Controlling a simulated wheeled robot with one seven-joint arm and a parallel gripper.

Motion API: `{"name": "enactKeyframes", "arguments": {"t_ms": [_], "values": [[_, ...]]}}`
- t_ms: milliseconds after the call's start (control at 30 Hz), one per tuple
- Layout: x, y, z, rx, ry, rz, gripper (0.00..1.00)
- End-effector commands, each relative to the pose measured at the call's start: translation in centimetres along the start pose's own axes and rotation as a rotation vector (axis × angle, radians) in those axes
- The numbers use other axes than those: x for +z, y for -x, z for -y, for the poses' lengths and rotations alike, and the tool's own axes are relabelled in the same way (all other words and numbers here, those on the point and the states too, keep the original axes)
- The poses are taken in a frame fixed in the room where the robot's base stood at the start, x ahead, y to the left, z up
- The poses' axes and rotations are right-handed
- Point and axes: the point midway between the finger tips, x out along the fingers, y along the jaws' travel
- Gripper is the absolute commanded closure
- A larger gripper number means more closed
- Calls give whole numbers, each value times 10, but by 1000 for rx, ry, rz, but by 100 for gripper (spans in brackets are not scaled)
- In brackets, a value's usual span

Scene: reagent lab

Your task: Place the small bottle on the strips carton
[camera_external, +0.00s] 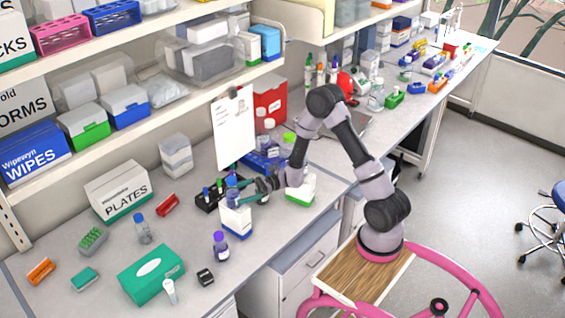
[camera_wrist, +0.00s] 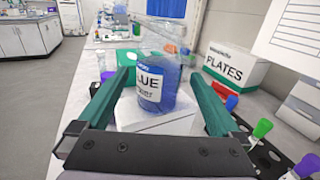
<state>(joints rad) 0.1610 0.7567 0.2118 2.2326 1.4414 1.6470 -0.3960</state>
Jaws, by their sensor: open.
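The small bottle (camera_wrist: 178,95) holds blue liquid, has a white label and stands upright on a white carton top. In the external view the bottle (camera_external: 232,188) shows partly behind my fingers. The carton (camera_external: 236,219) under it is white with a blue base; its print is not legible, and its pale top (camera_wrist: 135,115) shows in the wrist view. My gripper (camera_wrist: 162,78) is open, with one green finger on each side of the bottle. I cannot tell whether either finger touches it. In the external view my gripper (camera_external: 246,189) reaches in from the right.
A black rack (camera_external: 207,199) with colored-capped tubes stands close behind the carton. A white and green carton (camera_external: 301,191) is to the right. A purple-capped bottle (camera_external: 220,246) and a green tissue box (camera_external: 151,272) stand in front. The PLATES box (camera_external: 119,191) is at the left.

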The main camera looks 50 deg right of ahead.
Motion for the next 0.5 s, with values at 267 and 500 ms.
{"name": "enactKeyframes", "arguments": {"t_ms": [267, 500], "values": [[48, 6, 0, 0, 6, 0, 0], [69, 6, 0, 0, 2, 0, 0]]}}
